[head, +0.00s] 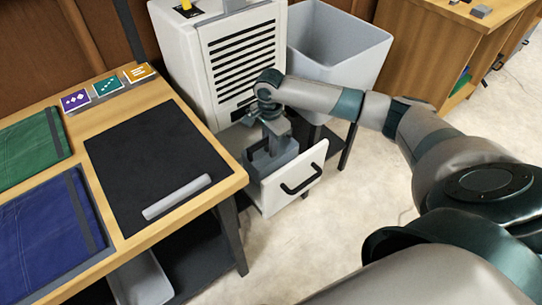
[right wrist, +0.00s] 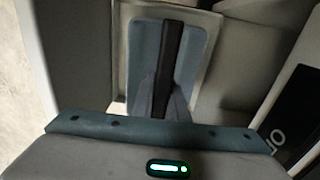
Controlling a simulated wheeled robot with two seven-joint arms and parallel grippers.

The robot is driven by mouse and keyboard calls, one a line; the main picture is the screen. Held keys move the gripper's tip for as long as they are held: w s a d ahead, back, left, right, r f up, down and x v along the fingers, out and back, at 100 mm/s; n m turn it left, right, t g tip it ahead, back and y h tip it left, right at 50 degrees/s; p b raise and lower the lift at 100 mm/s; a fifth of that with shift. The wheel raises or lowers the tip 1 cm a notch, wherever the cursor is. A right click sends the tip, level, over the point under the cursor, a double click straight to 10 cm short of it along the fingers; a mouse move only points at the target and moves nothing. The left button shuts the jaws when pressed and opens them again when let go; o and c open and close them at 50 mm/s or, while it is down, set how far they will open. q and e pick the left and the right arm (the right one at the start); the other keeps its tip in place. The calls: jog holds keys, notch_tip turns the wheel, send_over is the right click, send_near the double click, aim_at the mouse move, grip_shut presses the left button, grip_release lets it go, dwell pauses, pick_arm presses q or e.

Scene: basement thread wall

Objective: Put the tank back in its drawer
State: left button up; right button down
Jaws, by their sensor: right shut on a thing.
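My right gripper (head: 274,140) points down over the open drawer (head: 292,182) at the foot of the white louvred machine (head: 235,55). It is shut on the black handle bar of the blue-grey tank (head: 262,160), which also shows in the right wrist view (right wrist: 145,65). The tank sits within the drawer's outline, behind the white front with its black pull handle. I cannot tell whether its base touches the drawer floor. In the wrist view the fingers (right wrist: 166,100) straddle the dark bar, and the drawer's pale rim surrounds the tank. My left gripper is not shown.
A grey bin (head: 335,45) stands just right of the machine. The wooden table (head: 240,180) with a black mat (head: 155,155) and a grey bar (head: 178,196) is close on the left. Pale floor in front of the drawer is clear.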

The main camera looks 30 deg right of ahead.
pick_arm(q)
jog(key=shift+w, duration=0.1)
pick_arm(e)
jog(key=shift+f, duration=0.2)
jog(key=shift+f, duration=0.1)
notch_tip(320, 180, down, 3)
jog(key=shift+r+b, duration=0.15)
jog(key=shift+b, duration=0.15)
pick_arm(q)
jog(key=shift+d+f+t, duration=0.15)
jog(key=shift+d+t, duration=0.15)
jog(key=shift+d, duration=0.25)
pick_arm(e)
jog(key=shift+f, duration=0.45)
jog(key=c, duration=2.2)
grip_release()
jog(key=shift+f, duration=0.15)
jog(key=o, duration=0.5)
jog(key=shift+c, duration=0.2)
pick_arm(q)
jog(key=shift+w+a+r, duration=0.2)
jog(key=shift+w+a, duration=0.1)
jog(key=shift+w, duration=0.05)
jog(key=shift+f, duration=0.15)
